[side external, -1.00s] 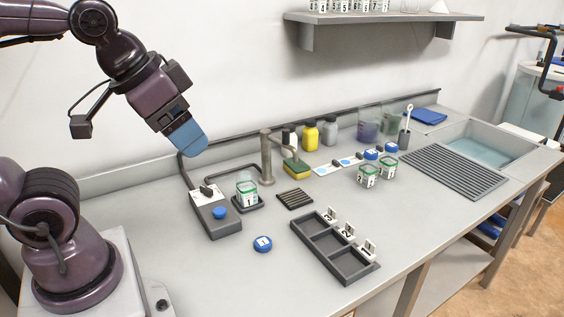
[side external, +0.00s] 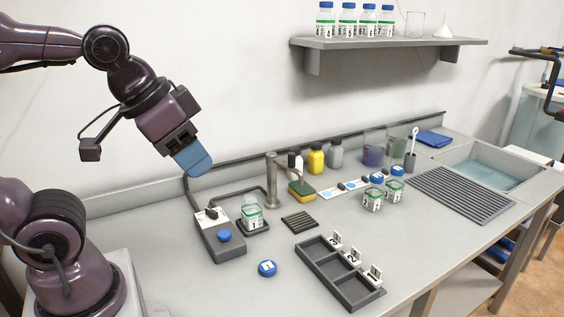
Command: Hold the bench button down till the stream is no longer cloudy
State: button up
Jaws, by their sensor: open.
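The blue bench button (side external: 224,236) sits on top of a grey control box (side external: 229,252), which also has a dark lever or switch. My gripper (side external: 196,168), with blue fingers, is in the air above and behind the box, apart from the button and empty. It is open. A jar marked 1 (side external: 254,218) with a green band stands uncapped on a small dark stand beside the box. A grey upright pipe with a tap (side external: 272,182) stands behind it. I cannot make out a stream or its cloudiness at this size.
A blue cap (side external: 267,268) lies in front of the box. A dark divided tray (side external: 322,277) with number tags is to its right. Two jars (side external: 373,199), a sponge (side external: 301,190), bottles and a sink (side external: 490,168) are farther right. A shelf (side external: 390,42) hangs above.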

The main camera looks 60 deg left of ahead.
grip_shut()
dwell(1.4)
